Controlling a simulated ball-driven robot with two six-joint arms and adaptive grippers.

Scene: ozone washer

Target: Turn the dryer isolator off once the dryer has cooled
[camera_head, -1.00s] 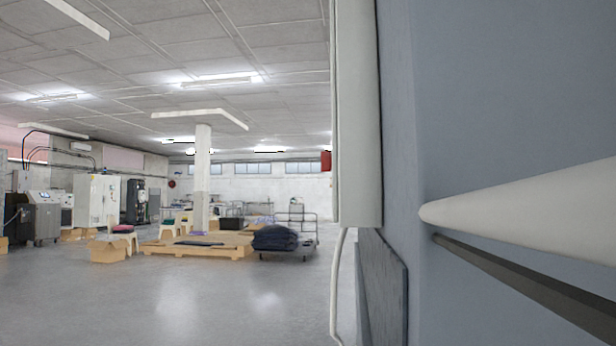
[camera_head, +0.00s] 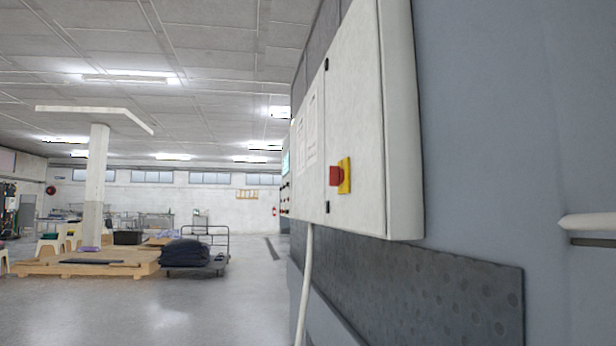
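A white electrical cabinet (camera_head: 362,120) is fixed to a grey-blue machine side at the right of the head view. A red rotary switch (camera_head: 335,175) on a yellow plate (camera_head: 345,176) sits low on its front face, seen at a steep angle; its exact position cannot be read. Further along the face are a small lit screen (camera_head: 286,162) and a column of dark buttons (camera_head: 285,196), too small to read. No label or temperature can be made out. Neither of my grippers is in view.
A white cable (camera_head: 306,285) hangs below the cabinet. A white bar (camera_head: 588,222) juts out at the right edge. A trolley with dark bags (camera_head: 185,253) and a wooden pallet (camera_head: 85,262) stand at the left back. The grey floor (camera_head: 170,315) in front is clear.

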